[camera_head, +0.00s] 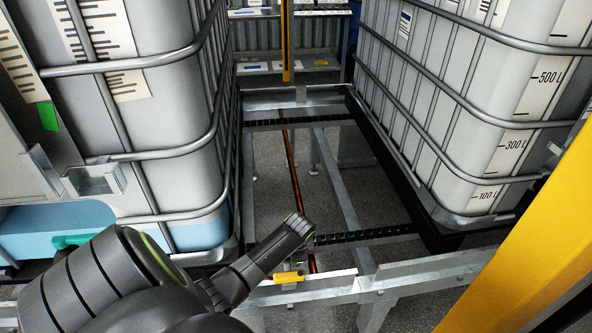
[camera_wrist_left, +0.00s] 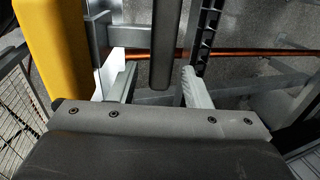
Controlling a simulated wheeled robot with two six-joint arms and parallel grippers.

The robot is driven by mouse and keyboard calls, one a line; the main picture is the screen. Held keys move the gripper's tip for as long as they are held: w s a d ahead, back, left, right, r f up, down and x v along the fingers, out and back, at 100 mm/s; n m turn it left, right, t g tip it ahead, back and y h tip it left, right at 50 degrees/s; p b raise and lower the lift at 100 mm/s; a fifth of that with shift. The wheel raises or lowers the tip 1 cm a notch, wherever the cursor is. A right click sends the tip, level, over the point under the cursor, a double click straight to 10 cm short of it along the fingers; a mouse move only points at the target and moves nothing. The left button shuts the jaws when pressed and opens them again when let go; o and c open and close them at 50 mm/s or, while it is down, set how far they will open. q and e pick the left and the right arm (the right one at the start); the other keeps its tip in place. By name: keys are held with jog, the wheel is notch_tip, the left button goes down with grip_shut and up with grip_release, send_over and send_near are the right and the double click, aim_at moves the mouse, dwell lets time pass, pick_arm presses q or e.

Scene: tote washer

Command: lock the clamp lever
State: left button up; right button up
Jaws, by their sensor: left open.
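My left arm comes in from the left in the head view, and its dark far end (camera_head: 298,228) is above the near metal rail. A small yellow part (camera_head: 289,277) sits at this rail, just below the arm; I cannot tell if it belongs to the clamp lever. In the left wrist view my left gripper (camera_wrist_left: 157,88) is open, with a pale finger on each side. A dark rounded bar (camera_wrist_left: 161,45), possibly the lever's handle, shows between the fingers, with gaps both sides. A large yellow part (camera_wrist_left: 61,45) stands close left. My right gripper is not seen.
A caged tank (camera_head: 160,110) stands on the left and another (camera_head: 455,100) on the right. Between them are metal frame beams, a black roller strip (camera_head: 368,235) and a copper-coloured pipe (camera_head: 294,175). A yellow post (camera_head: 535,235) crosses the right foreground.

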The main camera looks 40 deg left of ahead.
pick_arm(q)
grip_shut()
jog(key=shift+r, duration=0.1)
